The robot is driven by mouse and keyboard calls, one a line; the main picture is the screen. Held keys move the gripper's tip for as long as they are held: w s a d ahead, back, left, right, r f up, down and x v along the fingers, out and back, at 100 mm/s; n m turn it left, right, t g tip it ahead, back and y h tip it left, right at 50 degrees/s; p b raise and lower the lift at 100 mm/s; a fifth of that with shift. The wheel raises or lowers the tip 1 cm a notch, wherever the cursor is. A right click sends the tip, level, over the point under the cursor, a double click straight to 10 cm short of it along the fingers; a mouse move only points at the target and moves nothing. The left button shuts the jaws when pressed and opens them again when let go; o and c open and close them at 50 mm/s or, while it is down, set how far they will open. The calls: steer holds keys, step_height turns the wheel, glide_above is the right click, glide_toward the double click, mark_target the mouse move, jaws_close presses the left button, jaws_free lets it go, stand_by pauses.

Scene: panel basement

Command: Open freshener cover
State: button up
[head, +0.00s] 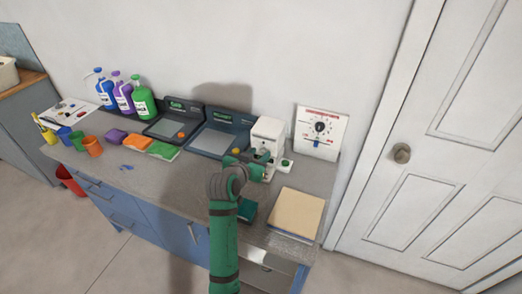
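A small white box-shaped unit (267,132), which looks like the freshener, stands at the back right of the counter against the wall. Its top and front face show; its lower front is partly hidden by my arm, and I cannot make out its cover clearly. My gripper (265,164) is at the lower front of this unit, seen from behind. Its fingers are small and partly hidden, so I cannot tell whether they touch the unit or are open or shut.
A white panel with a dial (320,131) stands right of the unit. Two dark scales (221,134) stand left. A tan board (296,212) lies front right. Bottles (143,103), cups (93,147) and cloths (163,150) fill the left. A white door (440,150) is right.

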steer(key=shift+w+d+f, duration=0.15)
steer(key=shift+w+f, duration=0.05)
steer(key=shift+w, duration=0.3)
jaws_close()
